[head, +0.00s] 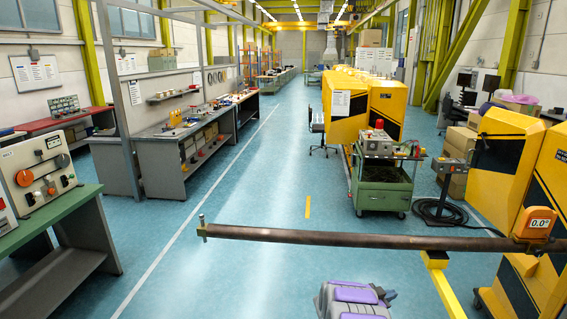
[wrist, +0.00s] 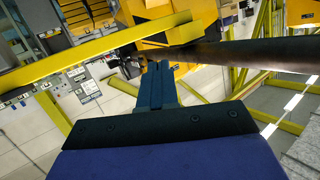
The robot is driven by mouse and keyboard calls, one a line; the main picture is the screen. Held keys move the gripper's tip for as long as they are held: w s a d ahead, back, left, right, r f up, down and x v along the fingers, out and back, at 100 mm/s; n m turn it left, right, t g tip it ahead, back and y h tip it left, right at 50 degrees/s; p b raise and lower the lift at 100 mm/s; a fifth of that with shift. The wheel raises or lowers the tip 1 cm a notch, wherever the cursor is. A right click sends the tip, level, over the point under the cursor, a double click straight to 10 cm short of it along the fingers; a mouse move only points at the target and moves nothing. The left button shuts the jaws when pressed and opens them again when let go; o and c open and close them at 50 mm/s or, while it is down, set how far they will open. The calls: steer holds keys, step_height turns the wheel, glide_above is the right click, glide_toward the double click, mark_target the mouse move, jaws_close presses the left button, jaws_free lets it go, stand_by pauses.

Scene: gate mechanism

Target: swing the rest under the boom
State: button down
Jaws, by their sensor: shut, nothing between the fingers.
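The boom (head: 350,237) is a long brown pipe lying level across the head view, its right end at an orange display reading 0.0°. A yellow bar (head: 447,290), which looks like the rest, runs from the bottom edge up to the boom near its right end; I cannot tell whether they touch. In the wrist view the boom (wrist: 270,55) is a dark tube at the right, and the yellow bar (wrist: 90,65) slants across the upper left. My gripper (wrist: 158,66) is shut and empty, its fingertips just below the yellow bar in that picture; any contact is unclear.
A yellow cabinet with black stripes (head: 500,180) stands at the right. A green cart (head: 383,185) is beyond the boom, with a black cable coil (head: 440,212) beside it. A control panel (head: 38,172) sits on a bench at the left. The blue floor between is open.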

steer(key=w+a+r+n+t+y, duration=0.25)
steer(key=a+r+y, duration=0.3)
steer(key=a, duration=0.35)
steer(key=w+a+r+n+t+y, duration=0.2)
steer(key=a+r+n+y, duration=0.15)
steer(key=a+r, duration=0.45)
steer(key=s+a+r+n+g+y, duration=0.2)
steer(key=s+a+r+n+y, duration=0.3)
steer(key=s+a, duration=0.6)
steer(key=s+a+r+n+g+y, duration=0.1)
steer(key=s+r+g, duration=0.1)
steer(key=s, duration=0.8)
steer(key=s+a+r+n+g+y, duration=0.1)
steer(key=s+a+r+g+y, duration=0.15)
steer(key=s, duration=0.75)
steer(key=s+d+g+h, duration=0.2)
steer(key=s+d+g, duration=0.1)
steer(key=s, duration=1.1)
steer(key=s+d+f+n+g+h, duration=0.1)
steer(key=s+d, duration=0.5)
steer(key=s, duration=0.8)
steer(key=g+h, duration=0.1)
steer(key=g, duration=0.1)
steer(key=shift+d+f+g, duration=0.15)
steer(key=shift+f+g, duration=0.05)
steer(key=shift+g, duration=0.1)
steer(key=shift+w, duration=0.1)
